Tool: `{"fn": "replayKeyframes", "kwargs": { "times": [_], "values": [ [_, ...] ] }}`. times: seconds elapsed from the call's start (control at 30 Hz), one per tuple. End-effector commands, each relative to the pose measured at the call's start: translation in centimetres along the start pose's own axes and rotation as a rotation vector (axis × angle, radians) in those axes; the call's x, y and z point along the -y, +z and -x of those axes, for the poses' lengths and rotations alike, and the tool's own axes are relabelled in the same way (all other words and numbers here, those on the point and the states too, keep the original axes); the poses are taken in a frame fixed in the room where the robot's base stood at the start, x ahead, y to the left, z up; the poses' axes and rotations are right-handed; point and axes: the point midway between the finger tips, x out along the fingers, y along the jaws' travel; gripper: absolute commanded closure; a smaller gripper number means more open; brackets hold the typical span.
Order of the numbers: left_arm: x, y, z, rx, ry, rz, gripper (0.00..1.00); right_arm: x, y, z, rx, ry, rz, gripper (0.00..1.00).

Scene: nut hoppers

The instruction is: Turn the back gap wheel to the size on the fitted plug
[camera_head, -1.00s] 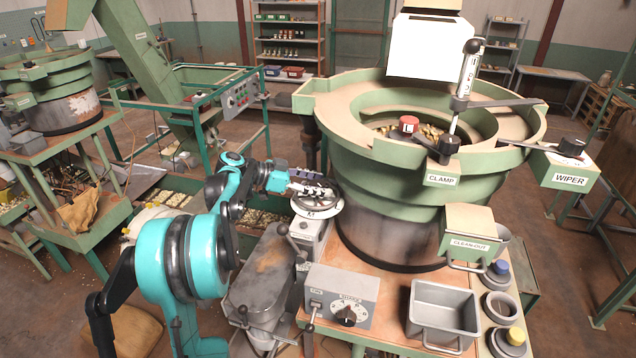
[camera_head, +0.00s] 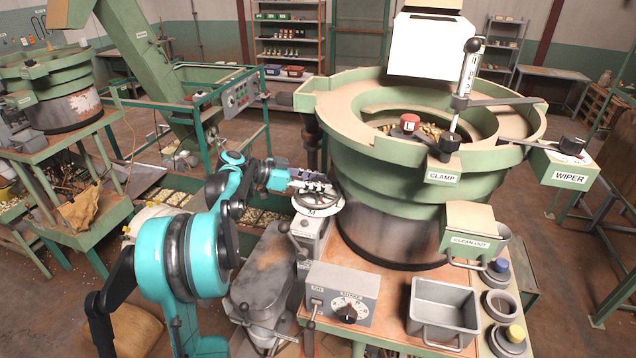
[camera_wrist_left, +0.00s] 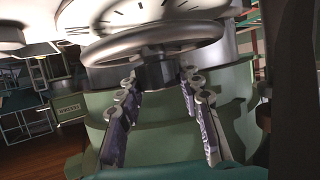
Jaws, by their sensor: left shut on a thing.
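The back gap wheel (camera_head: 312,205) is a grey handwheel over a white dial on a post left of the big green bowl. The dial mark facing the front looks like M. My left gripper (camera_head: 312,184) reaches it from the left. In the left wrist view, the wheel (camera_wrist_left: 150,42) fills the top, and the fingers of my left gripper (camera_wrist_left: 159,78) sit at its dark hub, shut on the wheel. A red plug (camera_head: 409,122) on the bowl carries a letter that looks like L. My right gripper is out of view.
The green bowl (camera_head: 345,130) stands close to the right of the wheel. A grey control box (camera_head: 340,290) with a knob and a grey bin (camera_head: 444,312) stand in front. Blue (camera_head: 499,266) and yellow (camera_head: 515,333) plugs stand in cups at the right.

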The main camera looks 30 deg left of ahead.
Motion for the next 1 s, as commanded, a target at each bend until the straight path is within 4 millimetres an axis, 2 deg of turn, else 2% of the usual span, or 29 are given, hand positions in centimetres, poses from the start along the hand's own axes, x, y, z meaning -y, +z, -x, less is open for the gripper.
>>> {"fn": "replayKeyframes", "kwargs": {
  "times": [0.37, 1.0],
  "values": [
    [-0.2, 0.3, -0.1, 0.005, -0.067, 0.028, 0.93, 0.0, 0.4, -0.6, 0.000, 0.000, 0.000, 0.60],
    [-0.2, 0.2, -0.2, 0.005, -0.435, 0.179, 0.93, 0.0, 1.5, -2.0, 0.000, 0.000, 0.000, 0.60]
  ]
}}
